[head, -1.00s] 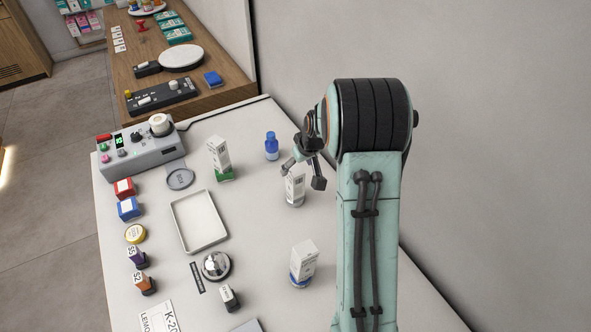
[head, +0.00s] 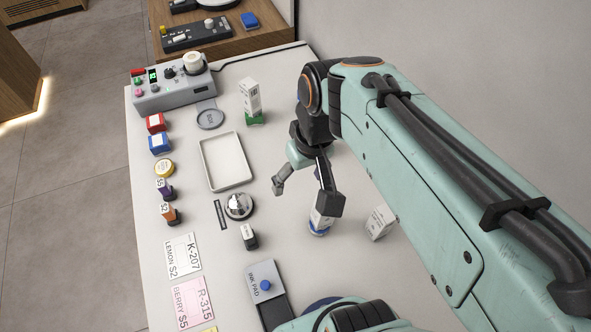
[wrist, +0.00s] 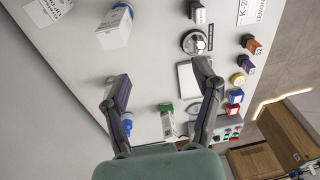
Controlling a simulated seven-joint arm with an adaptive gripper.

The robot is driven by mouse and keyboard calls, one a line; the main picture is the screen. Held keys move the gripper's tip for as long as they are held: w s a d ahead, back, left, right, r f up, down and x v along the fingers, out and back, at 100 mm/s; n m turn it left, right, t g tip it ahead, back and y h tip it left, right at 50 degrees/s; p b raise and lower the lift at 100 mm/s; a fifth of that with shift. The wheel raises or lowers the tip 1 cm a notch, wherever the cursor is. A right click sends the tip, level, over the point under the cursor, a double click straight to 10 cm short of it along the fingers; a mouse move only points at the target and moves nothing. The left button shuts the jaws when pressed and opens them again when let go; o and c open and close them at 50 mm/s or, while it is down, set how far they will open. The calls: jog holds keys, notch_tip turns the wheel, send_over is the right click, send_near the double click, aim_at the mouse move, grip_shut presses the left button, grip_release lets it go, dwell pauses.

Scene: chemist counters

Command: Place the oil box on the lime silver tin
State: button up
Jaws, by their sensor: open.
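Several white printed cartons stand on the counter; I cannot read which is the oil box. One with a blue base (head: 319,221) is partly behind my gripper's right finger and also shows in the wrist view (wrist: 116,27). Another (head: 380,222) stands to its right. A third has a green base (head: 251,101). No tin reads clearly as lime; a flat round grey lid or dish (head: 210,118) and a small round yellow-topped tin (head: 164,168) are in view. My gripper (head: 304,196) is open and empty above the counter; its fingers spread apart in the wrist view (wrist: 163,74).
A white tray (head: 204,168), a silver domed bell (head: 239,205) and a black stamp (head: 249,237) are left of my gripper. A grey control box (head: 175,92) stands at the back left. A blue bottle (wrist: 127,121) shows beside the left finger. The wall borders the right.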

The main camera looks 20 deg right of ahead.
jog(key=s+a+f+g, duration=0.1)
jog(key=s+a, duration=0.2)
jog(key=s, duration=0.7)
jog(key=shift+g, duration=0.3)
